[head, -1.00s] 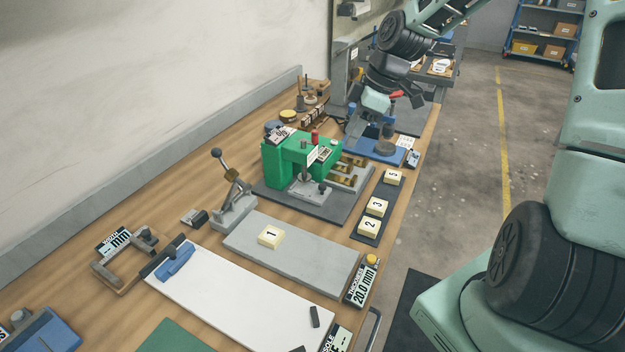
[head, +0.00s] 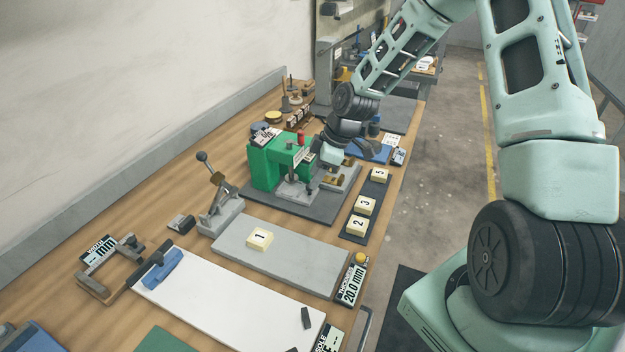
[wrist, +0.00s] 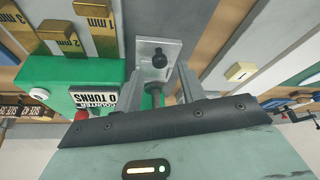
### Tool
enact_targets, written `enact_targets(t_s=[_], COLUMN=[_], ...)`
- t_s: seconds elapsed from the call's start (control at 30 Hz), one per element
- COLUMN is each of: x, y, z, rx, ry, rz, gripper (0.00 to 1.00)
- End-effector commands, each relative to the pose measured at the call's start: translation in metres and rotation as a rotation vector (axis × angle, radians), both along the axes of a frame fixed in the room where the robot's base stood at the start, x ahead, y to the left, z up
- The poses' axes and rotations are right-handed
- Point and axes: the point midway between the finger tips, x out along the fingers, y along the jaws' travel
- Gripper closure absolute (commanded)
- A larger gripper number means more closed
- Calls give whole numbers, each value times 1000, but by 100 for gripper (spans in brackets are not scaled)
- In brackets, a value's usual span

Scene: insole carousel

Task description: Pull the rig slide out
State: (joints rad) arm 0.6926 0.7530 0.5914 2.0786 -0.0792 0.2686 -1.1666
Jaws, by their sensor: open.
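The green rig (head: 262,168) stands on a dark grey base mat on the bench. Its light grey slide (head: 294,188) sits at its front, and in the wrist view the slide plate (wrist: 147,48) carries a black round knob (wrist: 159,60). My gripper (wrist: 160,74) is open and empty, with one finger on each side of the knob's line. I cannot tell whether the fingers touch it. In the head view my gripper (head: 315,174) is low over the rig's front, partly hiding the slide. A counter on the rig (wrist: 97,98) reads 0 turns.
Brass gauge blocks marked 1 mm (wrist: 93,15), 2 mm (wrist: 62,38) and 3 mm lie beside the rig. Number tiles 2, 3 and 5 sit on a dark strip at the bench edge. Tile 1 (head: 260,238) lies on a grey plate. A lever press (head: 219,205) stands in front of the rig.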

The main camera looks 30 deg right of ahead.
Motion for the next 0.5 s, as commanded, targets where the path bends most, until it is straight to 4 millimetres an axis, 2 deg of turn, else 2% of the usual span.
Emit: enact_targets(t_s=[0.2, 0.5], x=[5, 6], y=[8, 9], z=[-21, -26], rx=[1, 0], ry=[1, 0], rz=[2, 0], gripper=[60, 60])
